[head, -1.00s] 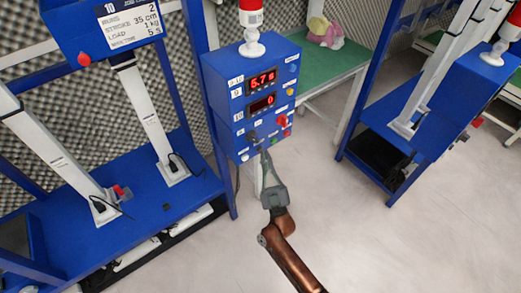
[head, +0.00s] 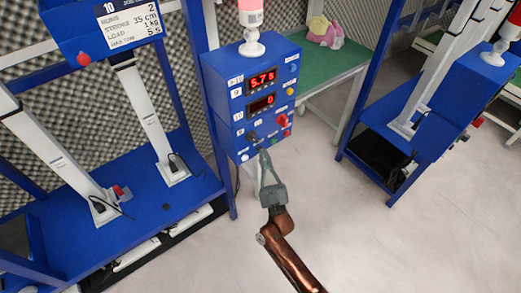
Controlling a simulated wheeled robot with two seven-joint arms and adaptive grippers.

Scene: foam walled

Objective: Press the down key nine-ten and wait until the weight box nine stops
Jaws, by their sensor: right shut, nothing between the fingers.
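The blue control box (head: 222,85) stands at the centre with two red displays. The upper display (head: 262,79), beside a label 9, reads about 5.75; the lower display (head: 262,104) reads 0. Small buttons and a dark switch (head: 252,136) sit on its lower face. I cannot read which is the down key nine-ten. My right gripper (head: 264,153) is shut and empty, its tips at the lower edge of the panel. I cannot tell whether they touch a key. A blue box marked 10 (head: 75,35) is at the upper left; no box marked 9 is readable. My left gripper is not in view.
A signal lamp (head: 249,15) stands on the control box. A blue frame with white columns (head: 150,118) is on the left, another blue rig (head: 460,90) on the right. A green table (head: 335,60) with a pink and yellow object is behind. The floor at right is clear.

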